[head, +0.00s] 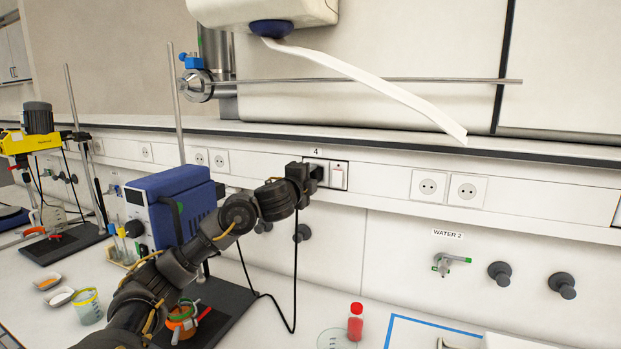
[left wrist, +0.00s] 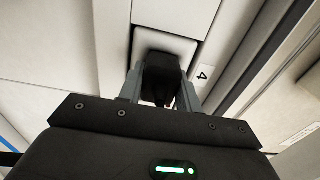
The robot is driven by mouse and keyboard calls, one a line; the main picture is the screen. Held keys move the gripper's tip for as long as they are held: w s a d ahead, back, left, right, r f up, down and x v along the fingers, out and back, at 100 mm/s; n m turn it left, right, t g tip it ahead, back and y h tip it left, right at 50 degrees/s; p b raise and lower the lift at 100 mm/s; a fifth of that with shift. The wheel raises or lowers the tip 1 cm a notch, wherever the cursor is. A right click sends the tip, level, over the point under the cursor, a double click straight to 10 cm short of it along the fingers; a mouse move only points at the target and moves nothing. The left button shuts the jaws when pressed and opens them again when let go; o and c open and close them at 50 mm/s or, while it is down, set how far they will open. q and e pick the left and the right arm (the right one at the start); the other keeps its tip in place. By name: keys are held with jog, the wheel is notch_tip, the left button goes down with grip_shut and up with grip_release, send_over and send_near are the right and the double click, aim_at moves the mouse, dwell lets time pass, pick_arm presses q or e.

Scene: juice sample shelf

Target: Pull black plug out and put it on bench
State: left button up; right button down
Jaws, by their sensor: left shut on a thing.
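The black plug (head: 318,172) is at the wall socket labelled 4, left of a white switch. In the left wrist view the plug (left wrist: 160,75) sits between the two fingers against the white socket plate (left wrist: 168,42). My left gripper (head: 309,172) is at the socket, shut on the plug; its fingers also show in the left wrist view (left wrist: 163,90). I cannot tell whether the plug is fully seated. A black cord (head: 296,270) hangs from it to the bench. The white bench (head: 270,285) lies below. My right gripper is not in view.
A red-capped bottle (head: 355,322) and a glass dish (head: 335,339) are at the front. A tap (head: 445,262) and dark knobs (head: 500,273) project from the wall at right. Some bench around the cord is clear.

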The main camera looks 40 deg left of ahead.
pick_arm(q)
jog(key=shift+f, duration=0.15)
jog(key=shift+s+d, duration=0.1)
jog(key=shift+s, duration=0.4)
jog(key=shift+s+d, duration=0.1)
jog(key=shift+s, duration=0.1)
jog(key=shift+r+p+v, duration=0.2)
jog(key=shift+p+v, duration=0.45)
jog(key=shift+v, duration=0.85)
